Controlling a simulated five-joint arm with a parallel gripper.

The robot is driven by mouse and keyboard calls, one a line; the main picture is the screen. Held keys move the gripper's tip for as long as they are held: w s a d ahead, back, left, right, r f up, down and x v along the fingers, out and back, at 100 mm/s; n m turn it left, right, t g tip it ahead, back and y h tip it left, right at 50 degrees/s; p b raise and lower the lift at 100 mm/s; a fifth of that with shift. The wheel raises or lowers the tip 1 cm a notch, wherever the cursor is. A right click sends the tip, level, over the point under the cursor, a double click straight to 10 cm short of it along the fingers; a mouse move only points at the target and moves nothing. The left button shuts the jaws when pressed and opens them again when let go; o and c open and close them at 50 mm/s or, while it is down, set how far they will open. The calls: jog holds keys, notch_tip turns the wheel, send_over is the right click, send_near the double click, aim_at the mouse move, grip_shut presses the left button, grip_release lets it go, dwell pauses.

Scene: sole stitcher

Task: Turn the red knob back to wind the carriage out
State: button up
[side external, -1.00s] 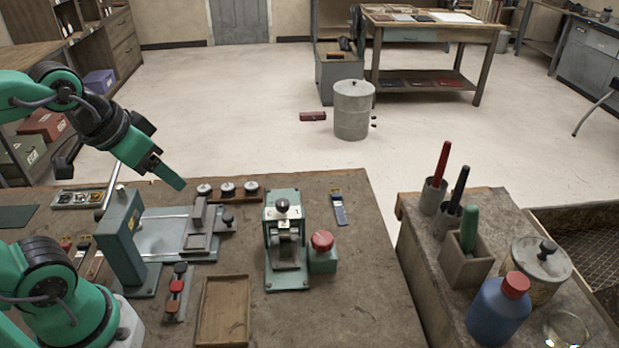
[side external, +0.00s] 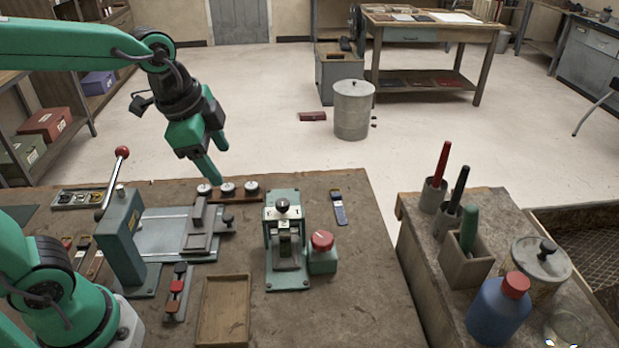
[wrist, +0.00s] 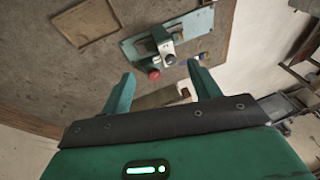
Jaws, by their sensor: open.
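The red knob (side external: 322,241) sits on a green block at the right side of a small green machine (side external: 270,270). A grey block shows between that machine's uprights, under a black-topped knob (side external: 282,206). My gripper (side external: 209,171) points down in the air near the table's far edge, up and left of the red knob and apart from it. In the wrist view its two green fingers (wrist: 163,92) are open with nothing held. A red round knob (wrist: 154,75) shows beyond and between them; I cannot tell for certain that it is the same knob.
A green post with a red-balled lever (side external: 122,153) and a slide plate (side external: 165,234) stand left of the machine. A row of round spools (side external: 228,189), a wooden tray (side external: 224,310) and a red-handled clamp (side external: 176,286) are nearby.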

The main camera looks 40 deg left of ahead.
jog(key=w+d+f+m+g, duration=0.2)
jog(key=w+d+f+m, duration=0.2)
jog(key=w+d+m, duration=0.4)
jog(key=m+g, duration=0.2)
jog(key=m, duration=0.8)
send_over(322, 238)
jog(key=shift+y, duration=0.3)
notch_tip(322, 238, down, 7)
jog(key=shift+w+d, duration=0.1)
jog(key=shift+f, duration=0.1)
jog(key=shift+f, duration=3.8)
jog(key=shift+c, duration=0.4)
jog(key=c, duration=0.9)
